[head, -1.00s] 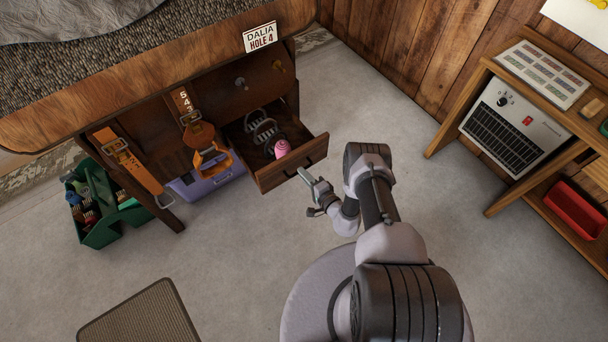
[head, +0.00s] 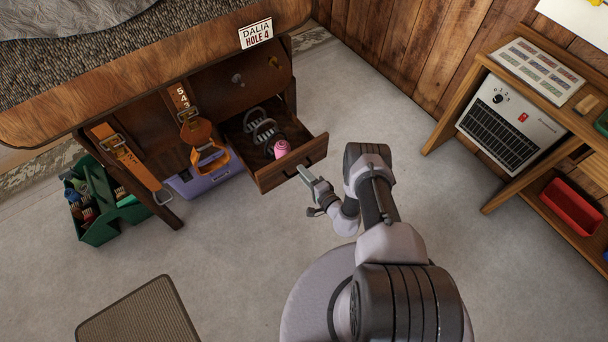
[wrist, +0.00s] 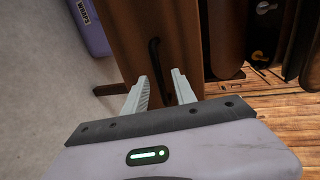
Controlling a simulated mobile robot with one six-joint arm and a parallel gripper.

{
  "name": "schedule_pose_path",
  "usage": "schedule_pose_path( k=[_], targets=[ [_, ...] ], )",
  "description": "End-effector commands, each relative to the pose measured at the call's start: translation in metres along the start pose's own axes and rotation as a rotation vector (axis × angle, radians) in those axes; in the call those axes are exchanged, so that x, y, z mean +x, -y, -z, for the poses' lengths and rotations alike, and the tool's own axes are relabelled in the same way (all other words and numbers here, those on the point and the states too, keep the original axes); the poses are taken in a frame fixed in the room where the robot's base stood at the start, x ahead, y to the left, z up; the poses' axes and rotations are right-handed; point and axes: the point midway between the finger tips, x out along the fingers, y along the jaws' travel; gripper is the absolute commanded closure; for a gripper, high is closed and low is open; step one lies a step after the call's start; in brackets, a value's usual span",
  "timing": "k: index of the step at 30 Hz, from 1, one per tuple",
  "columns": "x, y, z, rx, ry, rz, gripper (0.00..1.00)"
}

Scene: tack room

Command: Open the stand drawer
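The stand drawer (head: 291,171) is pulled out of the dark wooden stand (head: 262,78). Inside it lie a pair of metal stirrup-like pieces (head: 262,130) and a pink item (head: 282,148). My gripper (head: 303,173) is just in front of the drawer front. In the wrist view the black drawer handle (wrist: 154,58) lies ahead of my gripper (wrist: 160,80), in line with the gap between the fingertips. The two fingers are apart with nothing gripped between them. I cannot tell whether a fingertip touches the drawer front.
Orange straps (head: 130,160) hang from the stand. A purple box (head: 207,177) and a green tote (head: 98,220) stand on the floor at left. A wooden bench (head: 470,105) with a heater (head: 510,125) is at right.

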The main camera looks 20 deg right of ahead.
Motion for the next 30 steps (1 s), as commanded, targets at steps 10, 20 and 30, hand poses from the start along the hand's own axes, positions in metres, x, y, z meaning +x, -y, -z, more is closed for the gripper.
schedule_pose_path(
  k=[10,20,30],
  targets=[
    [-0.021,0.002,0.0,0.002,0.0,-0.004,0.67],
    [-0.128,0.004,0.002,0.005,-0.008,-0.002,0.67],
    [-0.174,0.0,0.0,0.001,0.0,0.0,0.67]
  ],
)
